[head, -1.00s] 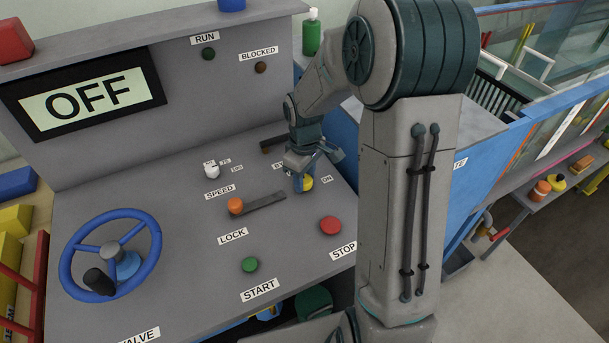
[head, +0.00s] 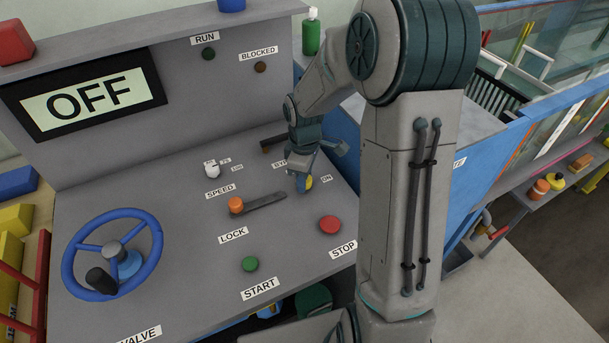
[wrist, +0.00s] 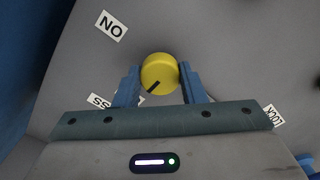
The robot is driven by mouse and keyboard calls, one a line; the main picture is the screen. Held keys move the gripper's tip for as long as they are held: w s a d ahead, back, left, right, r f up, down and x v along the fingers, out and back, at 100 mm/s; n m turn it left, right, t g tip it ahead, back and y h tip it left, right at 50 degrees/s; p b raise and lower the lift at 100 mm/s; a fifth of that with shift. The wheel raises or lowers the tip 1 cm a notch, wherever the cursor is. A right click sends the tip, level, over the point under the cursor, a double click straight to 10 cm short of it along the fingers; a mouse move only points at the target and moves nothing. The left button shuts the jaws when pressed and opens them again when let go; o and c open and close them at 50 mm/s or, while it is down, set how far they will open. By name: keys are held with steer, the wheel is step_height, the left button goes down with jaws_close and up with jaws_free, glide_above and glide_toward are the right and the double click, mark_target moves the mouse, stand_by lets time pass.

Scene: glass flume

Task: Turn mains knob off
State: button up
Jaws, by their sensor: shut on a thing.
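The mains knob is a round yellow knob (wrist: 159,73) with a dark pointer line. In the wrist view its line points to the lower left, away from the ON label (wrist: 111,26). My gripper (wrist: 158,85) has its two blue fingers on either side of the knob, shut on it. In the head view my gripper (head: 304,181) reaches down onto the panel's right part, and only a small bit of the yellow knob (head: 309,183) shows beside the fingers. The display (head: 83,102) at the upper left reads OFF.
Close to the gripper are the red STOP button (head: 330,224), the orange LOCK knob (head: 236,205) with its dark bar, and the white SPEED knob (head: 212,170). The blue valve wheel (head: 112,254) and green START button (head: 250,264) are farther off.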

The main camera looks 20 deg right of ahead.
steer(key=o, duration=1)
step_height(320, 180, up, 14)
steer(key=s+m+t, duration=0.3)
steer(key=s+m, duration=0.8)
steer(key=s, duration=0.8)
steer(key=shift+a+r, duration=0.15)
steer(key=shift+r, duration=0.05)
